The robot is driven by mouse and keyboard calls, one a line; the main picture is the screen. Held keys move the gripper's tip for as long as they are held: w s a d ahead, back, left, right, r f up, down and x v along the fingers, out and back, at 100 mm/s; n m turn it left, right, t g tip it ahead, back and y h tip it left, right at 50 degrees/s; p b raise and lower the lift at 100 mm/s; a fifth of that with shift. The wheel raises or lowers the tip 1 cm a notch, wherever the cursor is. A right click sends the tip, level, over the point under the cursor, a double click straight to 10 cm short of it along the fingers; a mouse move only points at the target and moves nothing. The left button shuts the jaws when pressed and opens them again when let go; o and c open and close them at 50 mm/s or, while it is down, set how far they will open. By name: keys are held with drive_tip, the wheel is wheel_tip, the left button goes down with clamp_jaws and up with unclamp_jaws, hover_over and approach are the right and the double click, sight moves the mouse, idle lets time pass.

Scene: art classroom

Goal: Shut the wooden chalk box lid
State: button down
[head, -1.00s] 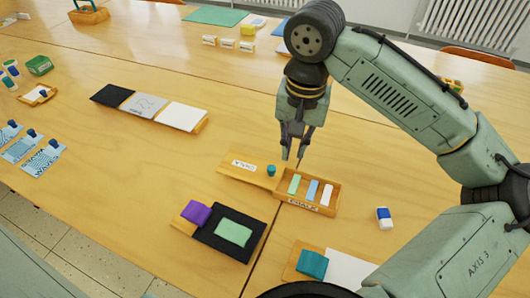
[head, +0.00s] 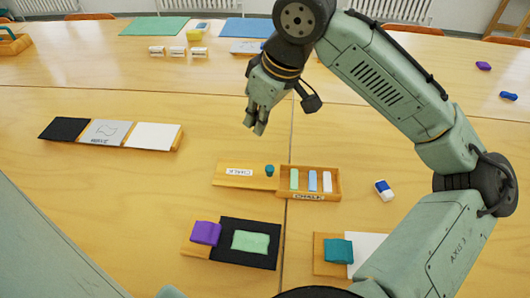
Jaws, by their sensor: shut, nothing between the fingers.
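The wooden chalk box (head: 308,197) stands on the table with several chalk sticks inside, green, blue and white. Its lid (head: 238,183) is open and lies flat to the left of the box, with a "CHALK" label and a teal knob (head: 269,170) near the box edge. My gripper (head: 255,128) is shut and empty, in the air above and behind the lid, apart from it in the picture.
A black tray with a green cloth (head: 250,242) and a purple block (head: 205,233) lies in front of the lid. A teal block (head: 338,250) on a board is front right. A blue-and-white eraser (head: 383,190) lies right of the box. Black, grey and white panels (head: 108,133) lie left.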

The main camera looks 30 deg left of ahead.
drive_tip(key=p, duration=0.1)
hover_over(254, 164)
drive_tip(key=a, duration=0.2)
wheel_tip(254, 164, down, 9)
drive_tip(key=shift+f, duration=0.2)
drive_tip(key=shift+d+p, duration=0.4)
drive_tip(key=shift+d, duration=0.85)
drive_tip(key=shift+d+f, duration=0.15)
drive_tip(key=shift+d, duration=0.45)
